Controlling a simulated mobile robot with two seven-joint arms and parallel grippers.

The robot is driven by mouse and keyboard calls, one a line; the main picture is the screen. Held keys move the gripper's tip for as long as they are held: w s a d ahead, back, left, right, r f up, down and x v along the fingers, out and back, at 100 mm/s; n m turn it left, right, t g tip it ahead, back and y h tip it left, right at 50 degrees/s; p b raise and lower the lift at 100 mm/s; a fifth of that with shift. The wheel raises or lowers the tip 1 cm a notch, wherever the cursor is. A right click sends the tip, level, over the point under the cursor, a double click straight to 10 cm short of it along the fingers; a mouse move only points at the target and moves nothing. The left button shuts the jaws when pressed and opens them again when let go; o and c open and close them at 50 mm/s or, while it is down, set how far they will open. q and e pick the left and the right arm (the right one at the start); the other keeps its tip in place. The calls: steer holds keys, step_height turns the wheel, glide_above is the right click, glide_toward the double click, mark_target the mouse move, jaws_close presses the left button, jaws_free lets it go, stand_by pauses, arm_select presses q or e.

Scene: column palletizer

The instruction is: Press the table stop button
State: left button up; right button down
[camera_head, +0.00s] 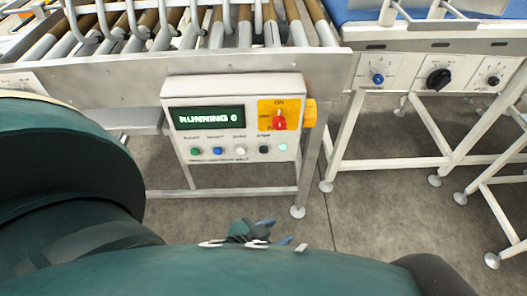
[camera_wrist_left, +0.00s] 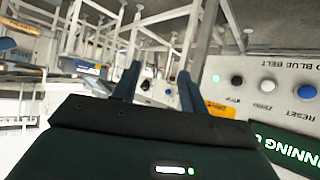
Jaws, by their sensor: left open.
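A white control panel (camera_head: 237,118) with a lit display reading "RUNNING 0" hangs on the front of the roller table. A red knob (camera_head: 279,122) sits on a yellow plate at the panel's right. My left gripper (camera_head: 274,231) is below the panel, apart from it. In the left wrist view its fingers (camera_wrist_left: 157,87) are open and empty, with the panel (camera_wrist_left: 271,62) upside down at right. My right gripper is not in view.
The roller table (camera_head: 170,75) runs behind the panel. To the right stands a blue-belt conveyor (camera_head: 440,45) with a blue button and black knobs on its front. Metal legs stand below both. The floor (camera_head: 365,220) between them is clear.

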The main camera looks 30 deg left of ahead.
arm_select(q)
jaws_close()
stand_by(1.4)
